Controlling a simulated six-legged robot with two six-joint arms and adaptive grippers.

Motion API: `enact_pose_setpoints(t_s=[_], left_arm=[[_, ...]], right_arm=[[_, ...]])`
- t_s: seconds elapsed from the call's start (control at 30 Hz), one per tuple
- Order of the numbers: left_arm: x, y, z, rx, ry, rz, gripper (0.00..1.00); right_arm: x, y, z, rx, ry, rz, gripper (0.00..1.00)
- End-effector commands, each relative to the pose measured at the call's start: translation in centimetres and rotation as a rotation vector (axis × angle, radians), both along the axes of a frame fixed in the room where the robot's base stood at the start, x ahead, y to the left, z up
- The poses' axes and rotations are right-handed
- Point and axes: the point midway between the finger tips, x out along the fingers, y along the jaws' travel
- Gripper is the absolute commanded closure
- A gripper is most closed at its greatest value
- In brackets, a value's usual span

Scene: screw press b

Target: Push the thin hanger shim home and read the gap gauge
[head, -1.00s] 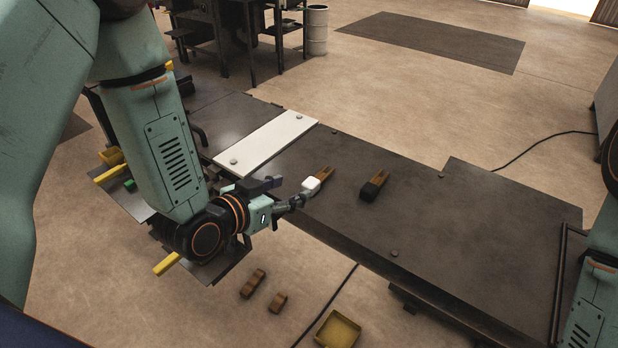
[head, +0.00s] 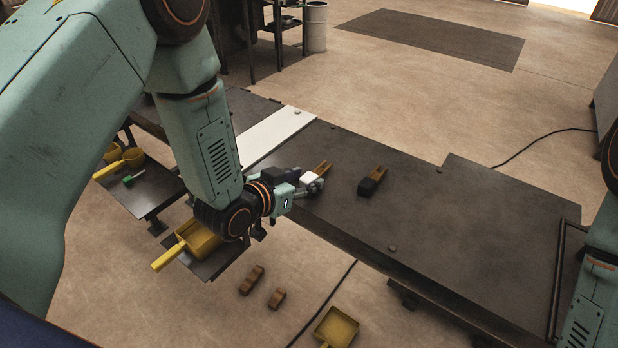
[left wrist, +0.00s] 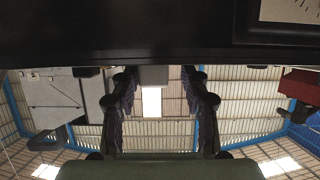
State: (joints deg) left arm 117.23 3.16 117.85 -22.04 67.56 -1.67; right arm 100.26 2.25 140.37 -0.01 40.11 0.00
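Two shims show on the dark bench in the head view. One has a white head (head: 309,178) and a brown tongue. The other has a black head (head: 367,186) and a brown tongue, and lies to the right. I cannot tell which is thinner. My left gripper (head: 308,182) is at the white head, its fingers apart. In the left wrist view the fingers (left wrist: 161,98) are also apart, with a grey block (left wrist: 153,75) beyond and between them. I cannot tell whether they touch it. Part of a pale dial with tick marks (left wrist: 291,10) shows at top right. My right gripper is out of view.
The bench top (head: 460,220) is mostly clear to the right, with a pale plate (head: 275,133) at left. A yellow scoop (head: 200,237), a yellow tray (head: 337,328) and two brown pieces (head: 252,280) lie below the bench's near side. A dark rail (head: 556,280) stands at right.

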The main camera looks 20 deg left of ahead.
Motion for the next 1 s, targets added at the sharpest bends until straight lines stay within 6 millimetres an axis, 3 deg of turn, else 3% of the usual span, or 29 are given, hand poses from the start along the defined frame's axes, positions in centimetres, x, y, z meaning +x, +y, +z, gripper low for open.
enact_pose_setpoints(t_s=[0.5,0.83,1.0], left_arm=[[-0.1,-0.1,0.0,0.001,0.0,-0.001,1.0],[0.0,-0.2,0.3,0.001,-0.001,-0.002,1.0],[0.0,-0.1,1.9,0.001,-0.003,-0.001,1.0]], right_arm=[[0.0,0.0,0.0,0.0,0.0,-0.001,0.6],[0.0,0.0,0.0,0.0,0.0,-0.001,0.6],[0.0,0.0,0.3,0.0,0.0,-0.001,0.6]])
